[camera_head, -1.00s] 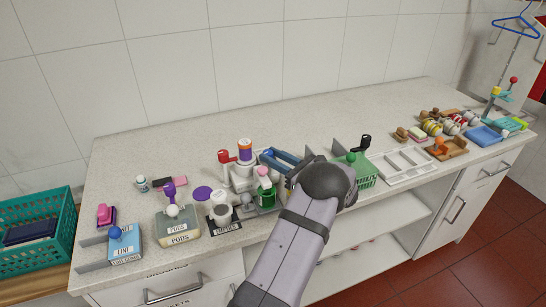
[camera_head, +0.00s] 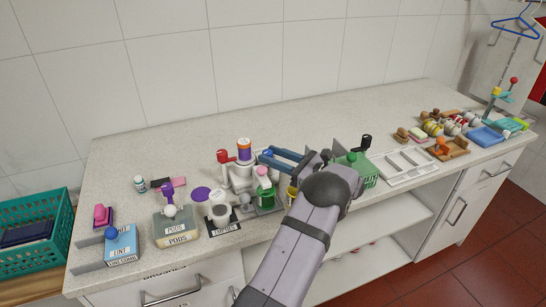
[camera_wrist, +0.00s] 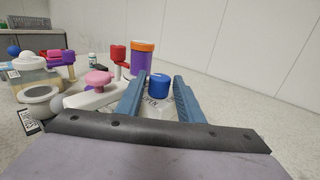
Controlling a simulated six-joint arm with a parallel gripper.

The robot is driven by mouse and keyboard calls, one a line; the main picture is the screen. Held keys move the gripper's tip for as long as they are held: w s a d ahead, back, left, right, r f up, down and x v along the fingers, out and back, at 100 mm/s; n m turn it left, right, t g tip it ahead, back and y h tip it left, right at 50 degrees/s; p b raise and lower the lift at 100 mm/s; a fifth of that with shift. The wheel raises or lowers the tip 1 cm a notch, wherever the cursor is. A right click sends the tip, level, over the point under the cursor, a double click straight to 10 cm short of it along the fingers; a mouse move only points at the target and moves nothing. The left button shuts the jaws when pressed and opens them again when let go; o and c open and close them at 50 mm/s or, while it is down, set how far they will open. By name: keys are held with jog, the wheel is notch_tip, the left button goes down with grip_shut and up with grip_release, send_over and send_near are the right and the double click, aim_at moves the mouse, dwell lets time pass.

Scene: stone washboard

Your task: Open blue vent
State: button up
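A blue round knob (camera_wrist: 158,86), which I take to be the blue vent, stands on a pale base with a partly hidden label reading "OPEN" in the wrist view. My gripper (camera_wrist: 159,78) has its two blue-grey fingers apart, one on each side of the knob, with a small gap showing on both sides. Whether the knob is between the fingertips or just beyond them I cannot tell.
An orange-and-purple jar (camera_head: 244,148) and a red handle (camera_head: 225,157) stand left of the fingers. A green basket (camera_head: 364,168) is right of my gripper. The back of the counter (camera_head: 200,140) is clear.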

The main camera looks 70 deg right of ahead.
jog(key=shift+s+f, duration=0.1)
jog(key=shift+s, duration=0.45)
jog(key=s+a+b, duration=0.1)
jog(key=s+b, duration=0.1)
jog(key=s, duration=0.4)
jog(key=shift+a, duration=0.1)
jog(key=shift+o, duration=1.4)
jog(key=shift+w+d+r+b, duration=0.15)
jog(key=shift+w+d, duration=0.1)
jog(key=shift+w, duration=1.3)
jog(key=shift+w+d+r+b, duration=0.15)
jog(key=shift+w+d, duration=0.15)
jog(key=shift+w, duration=1.2)
jog(key=shift+w+d+r+b, duration=0.15)
jog(key=shift+w+d, duration=0.1)
jog(key=shift+w, duration=1.3)
